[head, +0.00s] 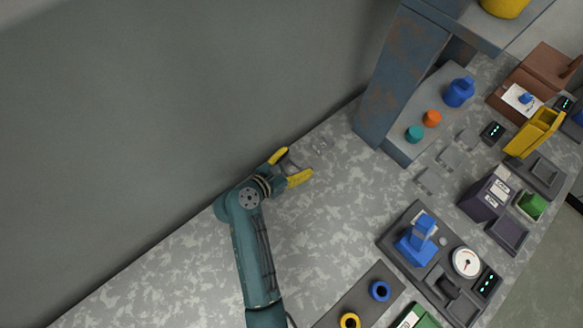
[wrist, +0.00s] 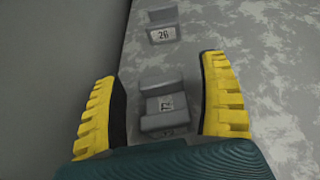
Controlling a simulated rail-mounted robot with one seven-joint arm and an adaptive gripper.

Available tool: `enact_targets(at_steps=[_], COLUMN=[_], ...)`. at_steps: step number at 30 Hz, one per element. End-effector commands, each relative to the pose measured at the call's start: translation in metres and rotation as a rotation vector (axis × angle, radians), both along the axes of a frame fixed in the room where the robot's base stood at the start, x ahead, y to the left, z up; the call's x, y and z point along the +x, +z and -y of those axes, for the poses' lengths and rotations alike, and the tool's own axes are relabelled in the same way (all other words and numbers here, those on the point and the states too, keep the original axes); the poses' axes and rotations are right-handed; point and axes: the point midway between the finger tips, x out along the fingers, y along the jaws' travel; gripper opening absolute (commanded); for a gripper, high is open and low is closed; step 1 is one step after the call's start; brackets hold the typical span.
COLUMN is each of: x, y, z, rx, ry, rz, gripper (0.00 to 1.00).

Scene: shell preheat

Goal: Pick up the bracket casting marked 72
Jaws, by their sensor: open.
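The grey bracket casting marked 72 (wrist: 163,108) lies on the mottled grey bench in the wrist view, with its label reading sideways. My gripper (wrist: 158,72) is open, one yellow finger to each side of the casting, with clear gaps to both. Whether the fingertips are at the casting's height I cannot tell. A second grey casting marked 26 (wrist: 162,33) lies farther off, beyond the fingertips. In the head view my gripper (head: 299,161) is over the bench near the wall edge, and the casting marked 72 cannot be made out there.
A blue rusted stand (head: 400,75) rises to the right of my gripper, with teal (head: 414,133) and orange (head: 432,118) pieces on its base. A dark fixture with a blue block (head: 420,240) and a gauge (head: 466,262) stands lower right. Bench around the gripper is mostly clear.

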Motion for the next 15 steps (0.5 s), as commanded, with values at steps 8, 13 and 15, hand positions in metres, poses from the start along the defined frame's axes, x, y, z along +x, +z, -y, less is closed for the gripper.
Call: enact_targets(at_steps=[8, 13, 15], x=[-0.0004, -0.0006, -0.0004], y=[0.0003, 0.0001, 0.0006], z=[-0.0003, -0.0003, -0.0003], rx=[0.0, 0.0, 0.0], ry=[0.0, -0.001, 0.0], rz=[0.0, 0.0, 0.001], gripper=[0.34, 0.04, 0.03])
